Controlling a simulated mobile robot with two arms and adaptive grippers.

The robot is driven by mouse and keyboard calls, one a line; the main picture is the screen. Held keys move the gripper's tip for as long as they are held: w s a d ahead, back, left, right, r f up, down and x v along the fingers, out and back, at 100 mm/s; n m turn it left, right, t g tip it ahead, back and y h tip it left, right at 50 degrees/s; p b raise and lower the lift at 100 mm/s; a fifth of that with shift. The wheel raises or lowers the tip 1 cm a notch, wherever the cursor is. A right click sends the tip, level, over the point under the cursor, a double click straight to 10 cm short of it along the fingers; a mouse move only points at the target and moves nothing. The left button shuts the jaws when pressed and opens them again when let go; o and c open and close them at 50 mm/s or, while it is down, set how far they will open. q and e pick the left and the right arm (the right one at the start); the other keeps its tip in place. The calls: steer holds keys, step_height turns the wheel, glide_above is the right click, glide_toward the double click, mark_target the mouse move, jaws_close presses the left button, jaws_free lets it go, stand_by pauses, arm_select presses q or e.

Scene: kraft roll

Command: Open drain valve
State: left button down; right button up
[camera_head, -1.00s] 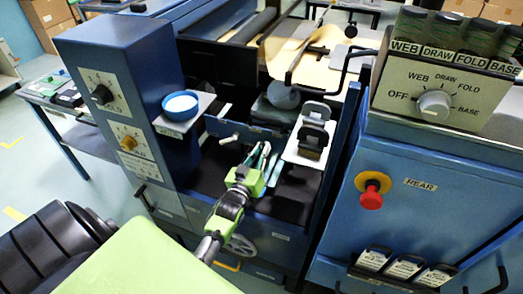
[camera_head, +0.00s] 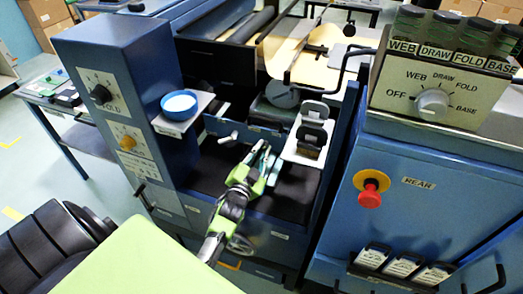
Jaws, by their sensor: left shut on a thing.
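My left gripper (camera_head: 263,153) reaches into the dark bay of the blue machine, in front of a low blue panel. Its fingers are closed on a small part at the panel, which they mostly hide. I cannot tell if that part is the drain valve. A small silver lever (camera_head: 228,137) sticks out of the panel just left of the fingers, apart from them. No label reading drain valve is legible. My right gripper is out of view.
A blue bowl with white contents (camera_head: 180,105) sits on a ledge at the left. A white shelf (camera_head: 304,150) with black-handled blocks (camera_head: 313,136) stands close right of my gripper. A selector knob (camera_head: 432,102) and a red stop button (camera_head: 370,195) are on the right cabinet.

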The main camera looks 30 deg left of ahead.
arm_select(q)
steer(key=shift+d+f+m, duration=0.1)
steer(key=shift+m, duration=1.1)
steer(key=c, duration=2.1)
jaws_free()
steer(key=shift+s, duration=0.1)
steer(key=v, duration=1.1)
steer(key=shift+s, duration=0.4)
